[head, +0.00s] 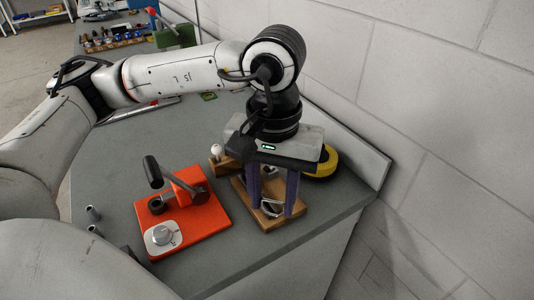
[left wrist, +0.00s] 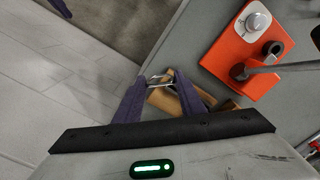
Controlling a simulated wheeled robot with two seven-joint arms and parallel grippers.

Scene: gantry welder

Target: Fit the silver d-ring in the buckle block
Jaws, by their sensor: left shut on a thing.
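My left gripper (head: 271,207) points down from its arm, its two purple-grey fingers shut on the silver d-ring (head: 269,209). In the left wrist view the d-ring (left wrist: 160,79) shows as a thin bright loop between the fingertips (left wrist: 158,76). A wooden block (head: 268,223), which looks like the buckle block, lies on the bench directly under the fingers; it also shows in the left wrist view (left wrist: 165,101). The fingers hide part of its top. I cannot tell whether the d-ring touches the block. My right gripper is out of view.
An orange plate (head: 205,226) with a black-handled lever and silver dial stands left of the block. A smaller wooden block with a white knob (head: 216,150) and a yellow ring-shaped thing (head: 326,162) stand behind. The bench edge and the wall (head: 430,120) are close on the right.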

